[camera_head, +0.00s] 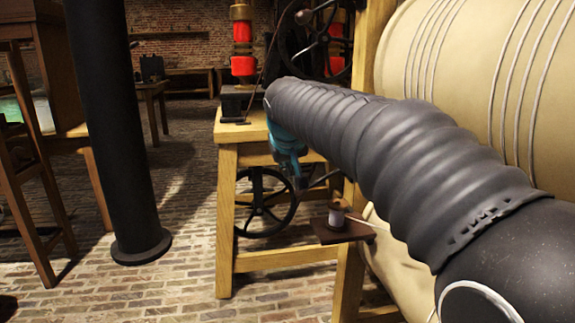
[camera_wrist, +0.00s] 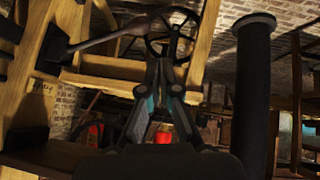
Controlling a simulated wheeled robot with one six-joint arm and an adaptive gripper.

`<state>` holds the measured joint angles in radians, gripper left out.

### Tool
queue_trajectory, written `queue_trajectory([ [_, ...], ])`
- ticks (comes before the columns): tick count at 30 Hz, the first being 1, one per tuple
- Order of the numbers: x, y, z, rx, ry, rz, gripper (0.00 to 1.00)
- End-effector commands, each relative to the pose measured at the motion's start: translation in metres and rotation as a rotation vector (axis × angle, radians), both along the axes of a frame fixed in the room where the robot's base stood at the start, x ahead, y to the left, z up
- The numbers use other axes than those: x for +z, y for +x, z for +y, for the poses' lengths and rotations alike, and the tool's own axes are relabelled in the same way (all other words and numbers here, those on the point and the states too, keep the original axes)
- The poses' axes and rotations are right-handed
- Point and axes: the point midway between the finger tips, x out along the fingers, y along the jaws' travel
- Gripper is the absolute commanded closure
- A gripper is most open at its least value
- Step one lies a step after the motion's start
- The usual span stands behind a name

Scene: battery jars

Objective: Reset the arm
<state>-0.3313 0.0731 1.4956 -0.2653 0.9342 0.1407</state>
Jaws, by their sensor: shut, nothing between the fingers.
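My gripper (camera_wrist: 160,68) shows in the middle of the wrist view, its two dark fingers meeting at the tips. It is shut with nothing between the fingers. In the head view my arm reaches in from the lower right, covered by a dark ribbed sleeve. Only a teal part of my wrist shows beyond it, low beside the wooden stand, and the arm hides much of the gripper. My gripper appears apart from the things around it, though the exact gaps cannot be told.
A wooden stand (camera_head: 226,215) with a spoked wheel (camera_head: 265,205) is close to my wrist. A large cream cylinder (camera_head: 480,75) fills the right. A small shelf (camera_head: 343,234) holds a little pale object (camera_head: 337,216). A dark column (camera_head: 112,130) stands left, with open brick floor (camera_head: 185,220) between.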

Motion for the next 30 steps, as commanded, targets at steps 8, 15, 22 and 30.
queue_trajectory([
  [8, -0.081, -0.064, -0.019, 0.027, -0.005, 0.173, 1.00],
  [15, -0.123, -0.162, -0.065, -0.013, 0.038, 0.267, 1.00],
  [22, -0.157, -0.252, -0.102, -0.082, 0.091, 0.303, 1.00],
  [30, -0.179, -0.324, -0.132, -0.178, 0.144, 0.267, 1.00],
])
